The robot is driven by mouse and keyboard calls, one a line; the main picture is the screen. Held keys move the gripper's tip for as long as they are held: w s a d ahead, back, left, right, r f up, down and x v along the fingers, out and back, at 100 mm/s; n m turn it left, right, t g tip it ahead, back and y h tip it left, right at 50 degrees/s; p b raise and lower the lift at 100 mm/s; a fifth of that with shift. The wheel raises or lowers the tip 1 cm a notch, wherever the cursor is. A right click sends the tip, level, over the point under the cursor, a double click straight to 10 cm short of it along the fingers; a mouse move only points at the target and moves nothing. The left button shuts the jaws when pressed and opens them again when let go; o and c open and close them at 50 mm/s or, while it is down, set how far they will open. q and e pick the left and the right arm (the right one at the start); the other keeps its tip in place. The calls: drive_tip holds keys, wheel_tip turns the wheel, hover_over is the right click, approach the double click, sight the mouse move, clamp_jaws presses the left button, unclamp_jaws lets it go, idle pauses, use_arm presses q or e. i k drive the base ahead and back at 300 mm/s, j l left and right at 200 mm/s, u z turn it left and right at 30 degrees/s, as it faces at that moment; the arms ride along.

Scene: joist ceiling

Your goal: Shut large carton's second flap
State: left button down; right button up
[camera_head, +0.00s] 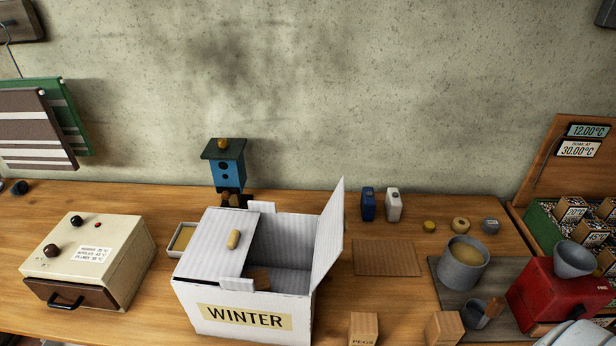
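The large white carton (212,324) labelled WINTER stands on the table at the lower centre. Its left flap (210,245) lies folded over the left part of the opening, with a tan peg-like handle (234,239) on it. Its right flap (329,235) stands up along the right side, tilted slightly outward, so the right part of the opening is uncovered. Small white end tabs (262,207) show at the back and front edges. Something brown (261,279) shows inside near the front; I cannot tell what it is.
A cream box with a drawer (88,258) stands left of the carton. A blue birdhouse-like box (227,170) stands behind it. A brown mat (387,257) lies to the right; a small wooden PEGS block (363,328) stands in front. A grey pot (462,264) and red machine (560,295) are farther right.

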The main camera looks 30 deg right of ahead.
sight(334, 222)
drive_tip(key=k+l, duration=0.1)
drive_tip(key=l, duration=0.25)
drive_tip(key=k+l, duration=0.15)
drive_tip(key=l, duration=0.2)
drive_tip(key=k+l, duration=0.1)
drive_tip(key=l, duration=0.2)
drive_tip(key=k+l, duration=0.1)
drive_tip(key=l, duration=0.25)
